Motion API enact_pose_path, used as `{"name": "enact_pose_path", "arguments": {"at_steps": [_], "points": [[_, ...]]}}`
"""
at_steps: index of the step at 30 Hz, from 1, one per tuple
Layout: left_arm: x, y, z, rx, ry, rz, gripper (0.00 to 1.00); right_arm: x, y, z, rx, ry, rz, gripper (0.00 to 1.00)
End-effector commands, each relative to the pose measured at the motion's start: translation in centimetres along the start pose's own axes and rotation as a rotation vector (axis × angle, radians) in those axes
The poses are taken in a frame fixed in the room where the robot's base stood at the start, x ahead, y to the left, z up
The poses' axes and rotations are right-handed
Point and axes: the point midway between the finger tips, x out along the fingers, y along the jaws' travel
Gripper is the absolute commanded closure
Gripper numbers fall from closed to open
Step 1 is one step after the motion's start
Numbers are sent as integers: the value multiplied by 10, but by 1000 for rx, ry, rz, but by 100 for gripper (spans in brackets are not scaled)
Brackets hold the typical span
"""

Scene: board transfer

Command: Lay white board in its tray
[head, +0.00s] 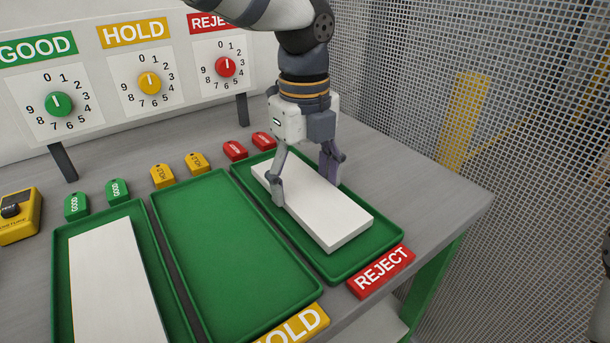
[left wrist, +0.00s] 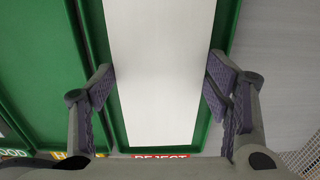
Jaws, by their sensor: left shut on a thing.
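A white board (head: 335,222) is inside the outline of the green REJECT tray (head: 388,240), lengthwise along it. My left gripper (head: 306,186) reaches down from above and is shut on this board across its width, one finger on each long side. In the left wrist view the board (left wrist: 160,70) runs between the two finger pads, with the green tray around it. I cannot tell whether its underside touches the tray floor. Another white board (head: 110,275) lies in the GOOD tray (head: 62,300) at left.
The green HOLD tray (head: 230,250) in the middle is empty. Behind the trays lie small green, yellow and red tags, and a panel (head: 120,60) with three dials. A yellow box (head: 18,215) stands at left. A mesh fence (head: 480,100) rises beyond the table's right edge.

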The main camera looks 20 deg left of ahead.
Motion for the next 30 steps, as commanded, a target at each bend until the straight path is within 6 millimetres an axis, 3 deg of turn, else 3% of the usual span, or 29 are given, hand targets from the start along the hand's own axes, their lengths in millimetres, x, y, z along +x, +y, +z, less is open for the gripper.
{"name": "enact_pose_path", "arguments": {"at_steps": [18,19,21,30], "points": [[6,0,0,0,-1,-2,64,-2,0,-2,0,7,0,6],[6,0,0,0,-1,-2,25,-2,0,-2,0,6,0,6],[7,0,0,0,-1,-1,9,-2,0,-1,0,6,0,6],[7,0,0,0,0,0,6,-2,0,-1,0,6,0,6]]}}
